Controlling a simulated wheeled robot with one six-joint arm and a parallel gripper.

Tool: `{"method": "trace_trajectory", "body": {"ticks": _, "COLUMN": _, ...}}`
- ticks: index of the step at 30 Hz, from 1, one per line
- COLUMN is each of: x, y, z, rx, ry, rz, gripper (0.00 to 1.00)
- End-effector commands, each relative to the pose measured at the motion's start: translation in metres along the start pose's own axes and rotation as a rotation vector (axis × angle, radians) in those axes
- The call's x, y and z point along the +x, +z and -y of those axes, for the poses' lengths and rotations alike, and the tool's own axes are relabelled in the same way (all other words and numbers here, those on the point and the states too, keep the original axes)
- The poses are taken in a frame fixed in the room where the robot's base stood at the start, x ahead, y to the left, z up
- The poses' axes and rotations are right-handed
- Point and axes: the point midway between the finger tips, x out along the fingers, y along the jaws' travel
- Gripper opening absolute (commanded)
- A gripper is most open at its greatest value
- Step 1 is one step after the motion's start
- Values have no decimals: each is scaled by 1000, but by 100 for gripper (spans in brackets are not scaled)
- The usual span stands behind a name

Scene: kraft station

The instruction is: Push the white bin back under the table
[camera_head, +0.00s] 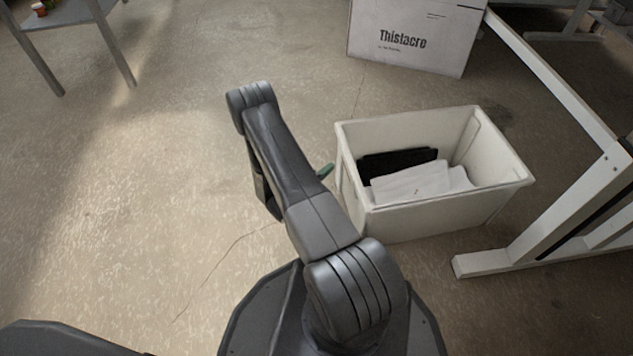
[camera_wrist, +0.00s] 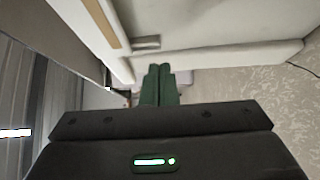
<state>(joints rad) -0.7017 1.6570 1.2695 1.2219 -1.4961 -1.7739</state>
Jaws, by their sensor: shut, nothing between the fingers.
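The white bin (camera_head: 430,219) stands upright on the floor at the right of the head view. It is open at the top and holds black and white folded items. My gripper's green fingers (camera_head: 326,171) show just left of the bin's left wall, mostly hidden behind my arm. In the wrist view the green fingers (camera_wrist: 159,82) are together, with nothing between them. A large pale surface, likely the bin's wall (camera_wrist: 215,25), lies close to the fingertips; I cannot tell if they touch it. The table shows only its white leg frame (camera_head: 545,235), right of the bin.
A white box (camera_head: 415,40) marked "Thistacre" stands behind the bin. The table's foot bar lies near the bin's right side. A grey stand (camera_head: 70,20) is at the far left. The floor (camera_head: 130,200) left of my arm is clear.

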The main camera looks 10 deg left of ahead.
Motion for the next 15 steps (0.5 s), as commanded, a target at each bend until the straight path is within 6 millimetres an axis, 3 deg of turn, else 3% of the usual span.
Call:
{"method": "trace_trajectory", "body": {"ticks": 6, "x": 23, "y": 21, "z": 2, "rx": 0, "ry": 0, "rz": 1, "gripper": 0}}
{"method": "trace_trajectory", "body": {"ticks": 15, "x": 30, "y": 28, "z": -1, "rx": 1, "ry": -1, "rz": -1, "gripper": 0}}
